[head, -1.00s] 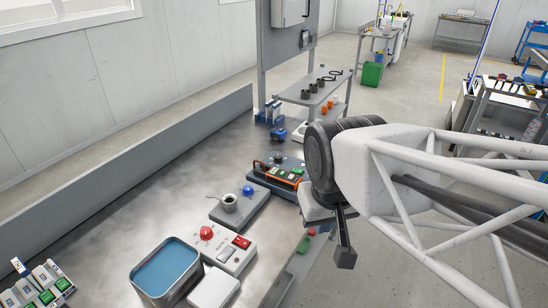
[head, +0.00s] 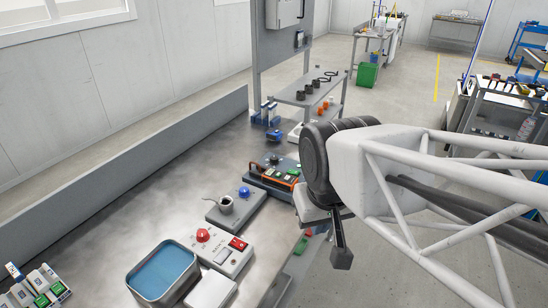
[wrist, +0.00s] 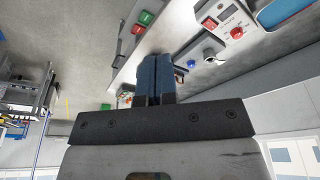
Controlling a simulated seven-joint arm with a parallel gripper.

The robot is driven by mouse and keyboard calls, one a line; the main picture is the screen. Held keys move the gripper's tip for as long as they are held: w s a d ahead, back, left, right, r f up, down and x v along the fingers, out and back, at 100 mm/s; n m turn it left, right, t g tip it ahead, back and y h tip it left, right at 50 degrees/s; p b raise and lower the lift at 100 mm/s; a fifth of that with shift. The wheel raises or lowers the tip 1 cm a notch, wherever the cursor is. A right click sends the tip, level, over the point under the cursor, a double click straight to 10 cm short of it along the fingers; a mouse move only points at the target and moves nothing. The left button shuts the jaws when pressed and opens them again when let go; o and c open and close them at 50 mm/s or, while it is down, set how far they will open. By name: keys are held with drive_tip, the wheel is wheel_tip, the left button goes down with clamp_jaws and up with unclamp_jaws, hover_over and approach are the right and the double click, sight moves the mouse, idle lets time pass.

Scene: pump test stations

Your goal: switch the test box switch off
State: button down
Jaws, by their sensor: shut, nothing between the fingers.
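A dark box with an orange handle (head: 283,181) stands on the bench in the head view, with a dark knob and green-lit switches on its top. A white box (head: 208,251) nearer me has a red knob and a red rocker switch (head: 237,243). I cannot tell for sure which one is the test box. The white box's red switch also shows at the top of the wrist view (wrist: 209,23). My gripper (wrist: 167,58) shows blue fingers close together, shut and empty. It appears apart from the boxes. My arm hides part of the dark box's right side in the head view.
A grey unit with a blue knob (head: 244,192) and a metal cup (head: 225,205) stands between the boxes. A blue-filled tub (head: 162,270) is in front. A shelf (head: 308,96) with several parts stands behind. The bench's left middle is clear.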

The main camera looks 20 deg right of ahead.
drive_tip(key=c, duration=1.8)
unclamp_jaws()
drive_tip(key=shift+c, duration=0.2)
drive_tip(key=o, duration=0.5)
drive_tip(key=shift+w, duration=0.1)
drive_tip(key=shift+o, duration=0.9)
drive_tip(key=shift+w+r, duration=0.1)
drive_tip(key=shift+w, duration=0.1)
drive_tip(key=w+d+f+n+g, duration=0.1)
drive_tip(key=w+d+n, duration=0.1)
drive_tip(key=w, duration=1.1)
drive_tip(key=w+d+f+n, duration=0.1)
drive_tip(key=w+d+n, duration=0.2)
drive_tip(key=w, duration=1.1)
drive_tip(key=shift+w+d+f+n+g, duration=0.25)
drive_tip(key=shift+w+d+f+n, duration=0.7)
drive_tip(key=shift+w+f, duration=2.4)
drive_tip(key=shift+w+d+f+n+g, duration=0.4)
drive_tip(key=shift+w+d+f, duration=1)
drive_tip(key=shift+w+f, duration=1.95)
drive_tip(key=shift+w+d+f+n+g, duration=0.15)
drive_tip(key=shift+w+d+f+n, duration=1.35)
drive_tip(key=shift+w, duration=3.2)
